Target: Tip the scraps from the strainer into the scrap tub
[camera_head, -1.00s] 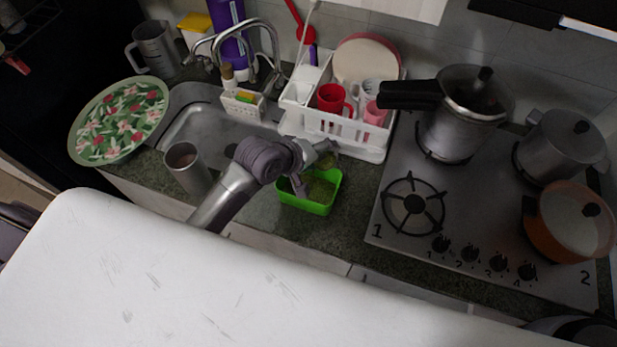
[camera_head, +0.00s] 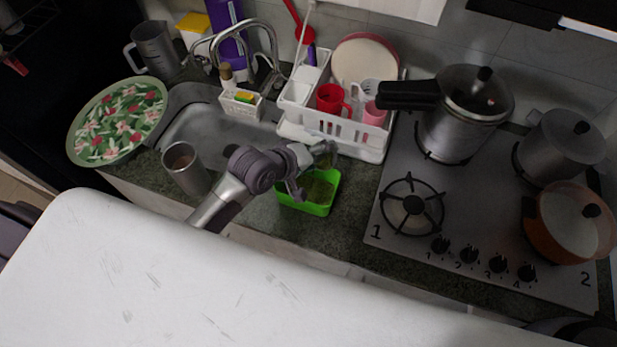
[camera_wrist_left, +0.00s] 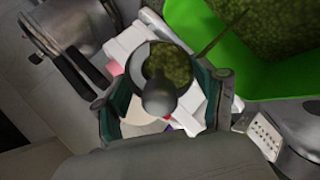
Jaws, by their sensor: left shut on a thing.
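The scrap tub (camera_head: 321,207) is a bright green open box on the counter in front of the dish rack. Green scraps lie in it. Its green wall (camera_wrist_left: 268,82) fills the upper right of the left wrist view. My left gripper (camera_head: 322,158) is above the tub's back edge. In the left wrist view its fingers (camera_wrist_left: 165,108) are closed around a dark rounded knob or handle end. The small strainer (camera_wrist_left: 147,60) lies just beyond it, with green scraps inside its dark rim. The strainer is small and partly hidden by the gripper in the head view. My right gripper is out of view.
A white dish rack (camera_head: 345,137) with red and pink mugs stands behind the tub. A steel cup (camera_head: 186,172) stands left of my arm. The sink (camera_head: 205,130) and floral tray (camera_head: 117,122) are further left. The stove (camera_head: 440,195) is to the right.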

